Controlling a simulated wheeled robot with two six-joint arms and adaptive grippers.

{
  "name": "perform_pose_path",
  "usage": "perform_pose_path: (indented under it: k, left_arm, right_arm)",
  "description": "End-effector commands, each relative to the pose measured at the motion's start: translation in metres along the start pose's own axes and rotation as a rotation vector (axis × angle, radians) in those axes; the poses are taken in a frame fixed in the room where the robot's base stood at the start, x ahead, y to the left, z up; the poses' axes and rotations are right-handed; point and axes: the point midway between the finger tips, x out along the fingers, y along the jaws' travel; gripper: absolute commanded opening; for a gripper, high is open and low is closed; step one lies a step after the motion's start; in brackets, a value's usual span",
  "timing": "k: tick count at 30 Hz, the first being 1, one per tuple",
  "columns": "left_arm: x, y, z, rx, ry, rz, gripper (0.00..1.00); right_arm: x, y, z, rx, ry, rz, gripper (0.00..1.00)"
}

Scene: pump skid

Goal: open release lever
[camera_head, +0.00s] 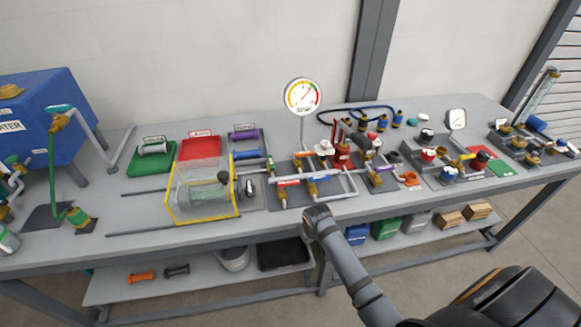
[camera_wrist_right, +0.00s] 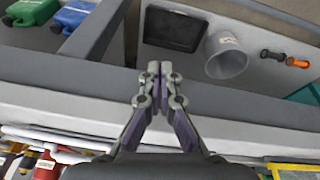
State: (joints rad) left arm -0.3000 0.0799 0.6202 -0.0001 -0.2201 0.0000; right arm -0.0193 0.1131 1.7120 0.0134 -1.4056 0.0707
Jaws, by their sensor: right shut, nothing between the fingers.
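My right arm reaches up from the lower right in the head view, and its wrist end (camera_head: 318,213) is at the table's front edge, below the pipework. In the right wrist view my right gripper (camera_wrist_right: 160,70) has its two fingertips together with nothing between them, in front of the grey table edge. The pump skid (camera_head: 318,180) carries red, blue and brass valves and grey pipes behind the wrist. A black knob (camera_head: 223,177) shows at a clear guard box with a yellow frame (camera_head: 203,195). I cannot tell which part is the release lever. My left gripper is out of view.
A round gauge (camera_head: 303,96) stands on a stem above the pipework. The lower shelf holds a black tray (camera_wrist_right: 175,28), a bucket (camera_wrist_right: 227,54) and several bins.

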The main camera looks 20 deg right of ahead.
Motion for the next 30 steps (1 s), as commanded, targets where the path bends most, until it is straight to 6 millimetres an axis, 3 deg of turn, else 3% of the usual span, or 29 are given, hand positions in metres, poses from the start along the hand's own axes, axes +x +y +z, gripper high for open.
perform_pose_path:
  k: [1,3,11,18,21,25,30]
  left_arm:
    - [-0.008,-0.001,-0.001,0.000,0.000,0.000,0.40]
    - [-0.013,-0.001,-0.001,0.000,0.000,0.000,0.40]
    - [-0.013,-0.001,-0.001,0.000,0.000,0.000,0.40]
    - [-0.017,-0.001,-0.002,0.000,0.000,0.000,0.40]
    - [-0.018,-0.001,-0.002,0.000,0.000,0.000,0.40]
    - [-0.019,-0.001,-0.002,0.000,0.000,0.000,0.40]
    - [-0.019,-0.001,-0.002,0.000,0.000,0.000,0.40]
  right_arm:
    - [-0.025,0.001,-0.013,0.003,0.013,0.000,0.00]
    - [-0.053,0.002,-0.025,0.006,0.024,0.001,0.00]
    - [-0.077,0.008,-0.106,0.070,0.030,0.000,0.00]
    - [-0.134,0.016,-0.194,0.143,0.038,-0.011,0.00]
    - [-0.157,0.018,-0.219,0.168,0.038,-0.016,0.00]
    - [-0.174,0.020,-0.236,0.184,0.036,-0.021,0.00]
    - [-0.178,0.020,-0.240,0.189,0.036,-0.022,0.00]
